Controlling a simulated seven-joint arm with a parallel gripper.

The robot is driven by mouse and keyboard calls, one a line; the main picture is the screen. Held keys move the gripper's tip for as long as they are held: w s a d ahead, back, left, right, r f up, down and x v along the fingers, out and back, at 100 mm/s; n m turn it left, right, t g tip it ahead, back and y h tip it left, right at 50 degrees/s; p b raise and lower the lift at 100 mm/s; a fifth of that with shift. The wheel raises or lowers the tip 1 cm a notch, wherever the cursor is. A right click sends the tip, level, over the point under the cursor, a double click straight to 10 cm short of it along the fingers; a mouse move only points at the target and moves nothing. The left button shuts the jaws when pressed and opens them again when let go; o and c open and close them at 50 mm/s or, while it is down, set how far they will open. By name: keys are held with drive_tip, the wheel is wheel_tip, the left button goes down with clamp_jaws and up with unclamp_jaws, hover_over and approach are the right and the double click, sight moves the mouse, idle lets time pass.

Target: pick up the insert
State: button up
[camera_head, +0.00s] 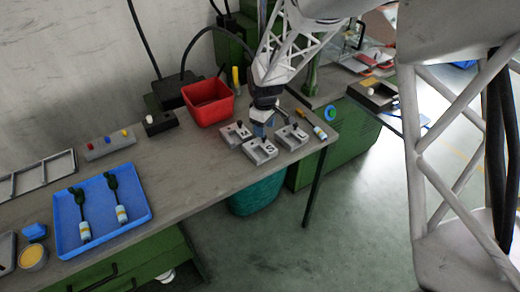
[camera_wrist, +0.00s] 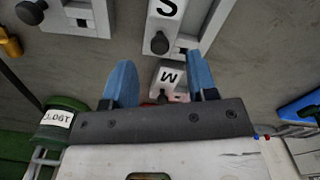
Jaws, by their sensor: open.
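My gripper (camera_head: 262,128) hangs over the group of small grey fixtures near the table's right end. In the wrist view its two blue fingers (camera_wrist: 160,62) are apart, with nothing seen held between them. A grey block marked M (camera_wrist: 170,78) shows between and beyond the fingers. A fixture marked S (camera_wrist: 166,14) with a black knob lies just past it, and another grey fixture (camera_wrist: 88,15) lies to its left. In the head view the fixtures stand at left (camera_head: 236,134), front (camera_head: 260,151) and right (camera_head: 291,137). I cannot tell which part is the insert.
A red bin (camera_head: 208,102) stands behind the fixtures. A small labelled cylinder (camera_head: 320,132) lies near the table's right edge. A blue tray (camera_head: 140,213) holds two dark-green and white parts. The table between tray and fixtures is mostly clear.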

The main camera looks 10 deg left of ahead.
sight(260, 147)
drive_tip(key=shift+f, duration=1.95)
clamp_jaws()
